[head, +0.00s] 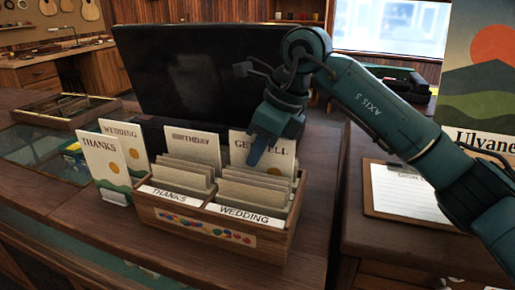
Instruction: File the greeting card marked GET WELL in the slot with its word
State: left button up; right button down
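A white greeting card marked GET WELL (242,146) stands upright at the back right of a wooden card box (210,238). Part of its lettering is hidden behind my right gripper (256,152), which points down in front of it. I cannot tell whether the gripper touches the card or how far apart its fingers are. The box has front slots labelled THANKS (171,195) and WEDDING (244,214), filled with several plain cards. A card marked BIRTHDAY (193,142) stands at the back left of the box. The word labels of the rear slots are not visible. My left gripper is out of view.
Cards marked THANKS (104,160) and WEDDING (128,141) stand in a small holder left of the box. A large dark screen (200,80) rises behind. A clipboard (405,190) lies on the right counter. A wooden tray (67,108) sits at the left.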

jog(key=c, duration=1.6)
grip_release()
jog(key=shift+o, duration=0.2)
jog(key=v, duration=1.3)
jog(key=shift+r, duration=0.1)
